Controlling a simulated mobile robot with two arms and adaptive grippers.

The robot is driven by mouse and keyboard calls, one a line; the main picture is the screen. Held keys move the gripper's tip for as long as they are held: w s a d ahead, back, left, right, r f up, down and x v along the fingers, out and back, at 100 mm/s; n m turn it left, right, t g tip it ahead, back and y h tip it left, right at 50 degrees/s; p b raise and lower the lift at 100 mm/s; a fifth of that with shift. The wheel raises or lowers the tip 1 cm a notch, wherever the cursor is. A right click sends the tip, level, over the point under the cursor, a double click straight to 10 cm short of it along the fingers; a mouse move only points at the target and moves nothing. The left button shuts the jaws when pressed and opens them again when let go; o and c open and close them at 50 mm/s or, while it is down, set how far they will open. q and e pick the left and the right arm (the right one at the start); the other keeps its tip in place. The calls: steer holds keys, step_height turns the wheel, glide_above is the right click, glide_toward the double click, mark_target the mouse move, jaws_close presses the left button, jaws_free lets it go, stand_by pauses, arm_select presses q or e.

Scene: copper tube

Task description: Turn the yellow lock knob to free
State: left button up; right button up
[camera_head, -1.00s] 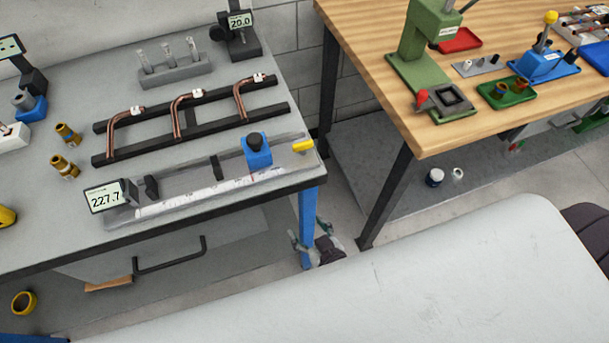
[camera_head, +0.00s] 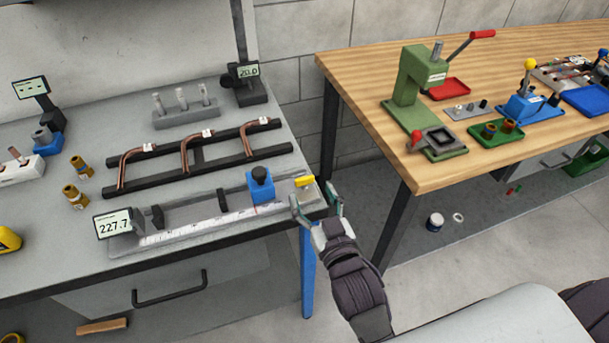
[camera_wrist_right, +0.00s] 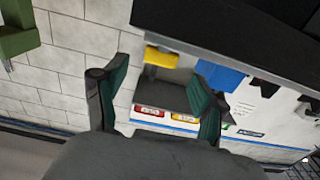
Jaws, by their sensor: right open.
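The yellow lock knob (camera_head: 305,181) sits at the right end of the grey measuring rig (camera_head: 180,234), just right of the blue block with a black knob (camera_head: 260,184). My right gripper (camera_head: 316,196) is open and empty at the bench's right front corner, close to the yellow knob on its near right side. In the right wrist view the yellow knob (camera_wrist_right: 163,57) shows ahead, between the open fingers (camera_wrist_right: 158,85) in the picture and apart from them. A red and a yellow label (camera_wrist_right: 183,118) lie below it. My left gripper is not in view.
A black rack (camera_head: 225,160) with bent copper tubes stands behind the rig. A display reading 227.7 (camera_head: 114,224) is at the rig's left end. A wooden bench (camera_head: 370,90) with a green press (camera_head: 408,90) stands right, across a gap.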

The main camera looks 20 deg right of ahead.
mark_target(305, 180)
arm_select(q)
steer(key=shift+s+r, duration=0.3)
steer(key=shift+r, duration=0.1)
arm_select(e)
steer(key=shift+w, duration=2.75)
steer(key=shift+a, duration=0.1)
steer(key=c, duration=1.2)
arm_select(q)
steer(key=shift+p, duration=0.35)
arm_select(e)
steer(key=shift+o, duration=0.2)
